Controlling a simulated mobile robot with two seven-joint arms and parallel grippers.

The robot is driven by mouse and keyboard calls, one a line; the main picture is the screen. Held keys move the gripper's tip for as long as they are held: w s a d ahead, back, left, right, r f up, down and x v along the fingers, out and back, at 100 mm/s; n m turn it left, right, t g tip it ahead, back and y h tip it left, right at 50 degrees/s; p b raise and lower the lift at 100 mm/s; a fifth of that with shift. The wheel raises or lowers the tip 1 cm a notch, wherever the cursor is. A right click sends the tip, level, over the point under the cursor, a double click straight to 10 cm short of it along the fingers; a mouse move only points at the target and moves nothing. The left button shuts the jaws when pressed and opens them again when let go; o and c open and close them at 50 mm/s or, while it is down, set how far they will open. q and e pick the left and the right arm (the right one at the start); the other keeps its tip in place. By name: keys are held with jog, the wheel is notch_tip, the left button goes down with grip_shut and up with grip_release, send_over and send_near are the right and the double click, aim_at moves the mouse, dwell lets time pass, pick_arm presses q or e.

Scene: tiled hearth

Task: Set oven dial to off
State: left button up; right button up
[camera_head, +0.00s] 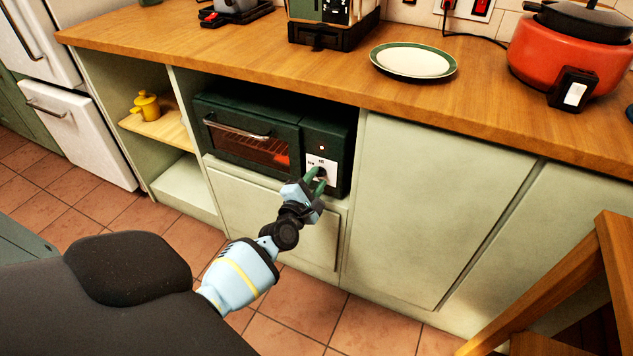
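A dark green oven (247,135) sits in an open niche of the cabinet under the wooden counter. Its glass door is shut, and a reddish glow and a rack show behind it. A white dial plate (331,167) is on the oven's right front panel, with a small red light above it. My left gripper (316,178) is at the plate, its green fingers over the dial. The fingers hide most of the dial, so its setting and whether they grip it cannot be made out. My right gripper is not in view.
The counter (290,69) overhangs the oven. On it are a green-rimmed plate (413,62) and a red cooker (567,58). A yellow pot (146,106) stands on the shelf at left. A wooden chair (560,285) is at lower right. Tiled floor (310,305) lies below.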

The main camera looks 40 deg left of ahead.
pick_arm(q)
jog(key=shift+w, duration=0.2)
grip_shut()
